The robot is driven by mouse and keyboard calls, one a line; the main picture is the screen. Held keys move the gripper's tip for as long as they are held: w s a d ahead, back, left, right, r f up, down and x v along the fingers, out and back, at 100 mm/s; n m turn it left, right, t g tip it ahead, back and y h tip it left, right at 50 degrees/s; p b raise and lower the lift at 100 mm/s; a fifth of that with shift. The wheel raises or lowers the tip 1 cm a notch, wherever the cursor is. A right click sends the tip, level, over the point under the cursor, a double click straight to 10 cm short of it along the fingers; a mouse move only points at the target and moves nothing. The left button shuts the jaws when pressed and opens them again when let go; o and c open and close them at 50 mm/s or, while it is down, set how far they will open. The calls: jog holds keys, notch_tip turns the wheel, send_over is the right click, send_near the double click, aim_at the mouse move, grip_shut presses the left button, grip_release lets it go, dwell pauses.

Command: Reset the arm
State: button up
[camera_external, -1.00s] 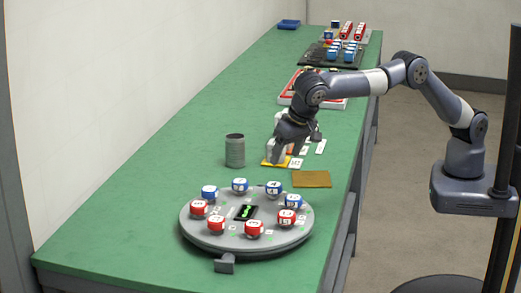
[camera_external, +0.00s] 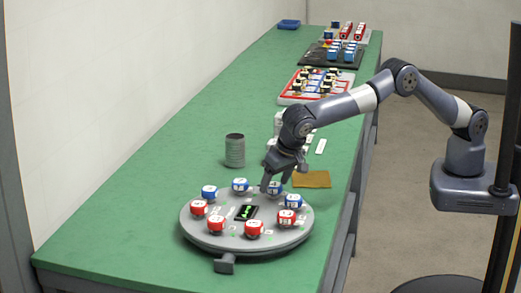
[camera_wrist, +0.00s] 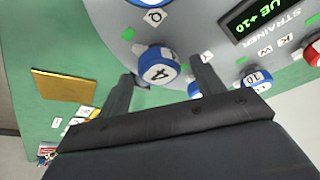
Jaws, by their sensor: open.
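My gripper (camera_external: 272,186) is open and points down at the far rim of the round grey turntable (camera_external: 222,238). In the wrist view my gripper (camera_wrist: 162,70) has its two fingers spread on either side of a blue and white knob-like piece marked 4 (camera_wrist: 157,68). The piece appears between or just beyond the fingertips; I cannot tell if they touch it. In the external view my gripper partly hides that piece.
Several red and blue numbered pieces ring the turntable around a small green-lit display (camera_external: 245,212). A grey cylinder (camera_external: 235,150) stands behind. A tan plate (camera_external: 312,179) lies to the right. Trays with parts (camera_external: 317,86) fill the table's far end. The left front of the green table is clear.

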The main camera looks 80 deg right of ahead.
jog(key=shift+w+d+f, duration=0.1)
jog(key=shift+f, duration=0.2)
jog(key=shift+r, duration=0.1)
jog(key=shift+r, duration=0.1)
